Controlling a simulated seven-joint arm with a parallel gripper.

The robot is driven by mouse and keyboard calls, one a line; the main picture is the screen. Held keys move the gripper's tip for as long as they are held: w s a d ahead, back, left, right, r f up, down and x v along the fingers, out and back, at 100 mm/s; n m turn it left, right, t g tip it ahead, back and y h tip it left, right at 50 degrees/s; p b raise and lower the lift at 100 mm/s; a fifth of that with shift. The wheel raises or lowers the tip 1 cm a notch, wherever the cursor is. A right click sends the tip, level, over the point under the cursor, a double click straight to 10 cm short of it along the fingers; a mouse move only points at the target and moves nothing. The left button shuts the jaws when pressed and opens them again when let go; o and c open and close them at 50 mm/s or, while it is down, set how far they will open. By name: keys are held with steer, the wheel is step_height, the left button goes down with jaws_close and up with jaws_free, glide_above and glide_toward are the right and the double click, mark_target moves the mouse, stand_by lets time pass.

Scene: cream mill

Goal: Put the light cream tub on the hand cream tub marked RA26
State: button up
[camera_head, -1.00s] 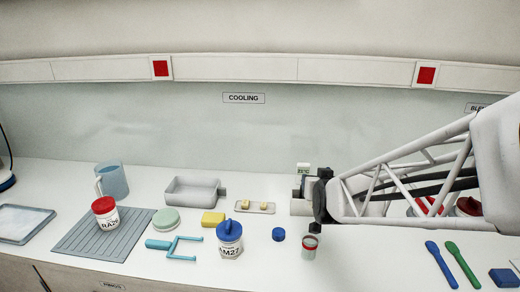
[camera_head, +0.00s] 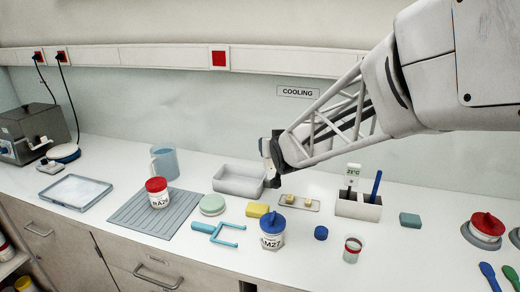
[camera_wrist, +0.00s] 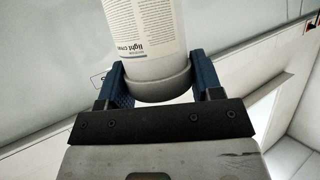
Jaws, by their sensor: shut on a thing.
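My gripper (camera_wrist: 157,82) is shut on the light cream tub (camera_wrist: 142,45), a white tub with a printed "light cream" label and a grey band at its end. In the head view my gripper (camera_head: 272,162) is above the back of the counter, near the grey tray. The held tub is mostly hidden there. The hand cream tub marked RA26 (camera_head: 159,200) is white with a red lid. It stands upright on a grey ribbed mat (camera_head: 140,223), left of and apart from my gripper.
A blue jug (camera_head: 165,164) stands behind the mat. A green disc (camera_head: 212,204), yellow sponge (camera_head: 257,210), blue forked tool (camera_head: 207,228) and blue-lidded AM22 tub (camera_head: 271,240) lie right of it. The grey tray (camera_head: 238,183) is behind. The space above the RA26 tub is clear.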

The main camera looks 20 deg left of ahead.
steer(key=s+a+n+g+y, duration=0.1)
steer(key=s+a+n, duration=0.1)
steer(key=a, duration=1.1)
steer(key=s+a+n+g+y, duration=0.1)
steer(key=s+a, duration=0.3)
steer(key=a, duration=0.9)
steer(key=s+a+n+g+y, duration=0.2)
steer(key=s+a, duration=0.1)
steer(key=a, duration=1)
steer(key=shift+r+n, duration=0.3)
steer(key=shift+r, duration=0.15)
steer(key=shift+f, duration=2.05)
steer(key=shift+f, duration=1.95)
steer(key=shift+f, duration=0.2)
steer(key=o, duration=1)
steer(key=shift+c, duration=0.2)
steer(key=shift+r, duration=0.2)
